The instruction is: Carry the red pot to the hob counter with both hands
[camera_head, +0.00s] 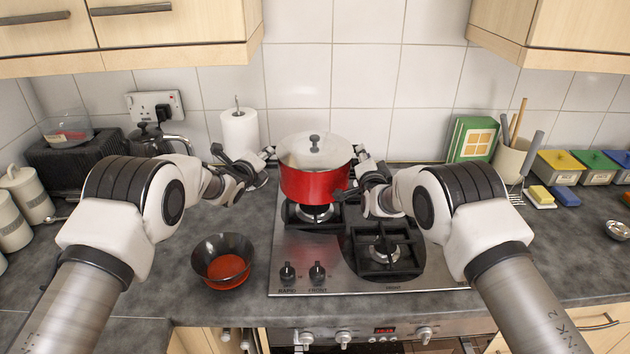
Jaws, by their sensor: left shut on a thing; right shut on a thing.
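The red pot (315,185) has a pale lid with a dark knob and looks upright. It is over the left part of the steel hob (330,270), close above a burner; I cannot tell whether its base touches the grate. My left gripper (262,160) is shut at the pot's left side, on its handle. My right gripper (358,160) is shut at the pot's right side, on its other handle. The handles are mostly hidden by the grippers.
A dark bowl (223,261) with red contents stands left of the hob. A paper towel roll (240,131) stands behind it. A green box (472,139) and a utensil pot (510,159) stand at the back right. The front right burner (384,254) is bare.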

